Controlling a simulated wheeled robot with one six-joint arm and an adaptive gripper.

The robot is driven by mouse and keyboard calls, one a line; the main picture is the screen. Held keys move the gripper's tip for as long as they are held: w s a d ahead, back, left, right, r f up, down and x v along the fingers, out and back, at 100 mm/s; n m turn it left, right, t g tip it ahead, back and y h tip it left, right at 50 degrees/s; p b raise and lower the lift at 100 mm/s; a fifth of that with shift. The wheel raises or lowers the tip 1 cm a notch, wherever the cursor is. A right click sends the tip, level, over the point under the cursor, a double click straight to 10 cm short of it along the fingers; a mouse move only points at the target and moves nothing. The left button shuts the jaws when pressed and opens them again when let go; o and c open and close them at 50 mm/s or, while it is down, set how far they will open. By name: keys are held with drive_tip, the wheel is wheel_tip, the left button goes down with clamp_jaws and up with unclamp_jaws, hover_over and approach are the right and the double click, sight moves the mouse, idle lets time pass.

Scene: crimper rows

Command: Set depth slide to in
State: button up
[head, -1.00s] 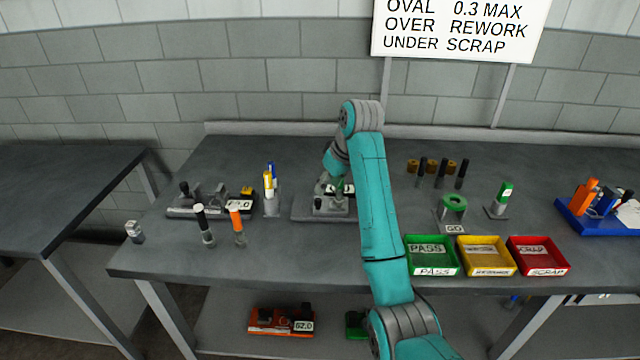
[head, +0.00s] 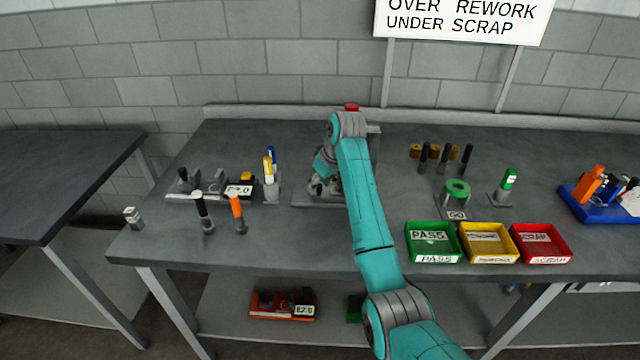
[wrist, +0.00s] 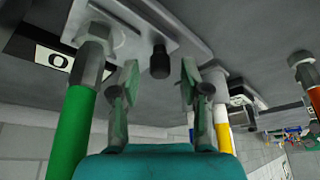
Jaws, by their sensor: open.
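My gripper (wrist: 159,76) shows in the wrist view with its two fingers open and apart. A short black knob (wrist: 160,62) stands out from a light metal plate (wrist: 135,22) and lies between the fingertips in the picture; no contact shows. I cannot tell for sure whether this knob is the depth slide's. In the head view my arm hides the gripper and most of the middle fixture, whose grey base (head: 312,201) shows on the bench. A red-topped part (head: 352,107) shows behind my arm.
In the wrist view a green handle (wrist: 70,130) stands left of the fingers and a white-and-yellow one (wrist: 224,135) right. In the head view, another fixture (head: 212,185) and upright tools stand left; green (head: 433,256), yellow (head: 488,257) and red (head: 541,257) trays lie right.

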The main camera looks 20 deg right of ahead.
sight(326, 192)
drive_tip(key=shift+f, duration=0.15)
clamp_jaws()
drive_tip(key=shift+s+d, duration=0.2)
drive_tip(key=shift+d, duration=0.45)
drive_tip(key=shift+s+d, duration=0.2)
drive_tip(key=shift+d, duration=0.45)
unclamp_jaws()
drive_tip(key=shift+d, duration=0.15)
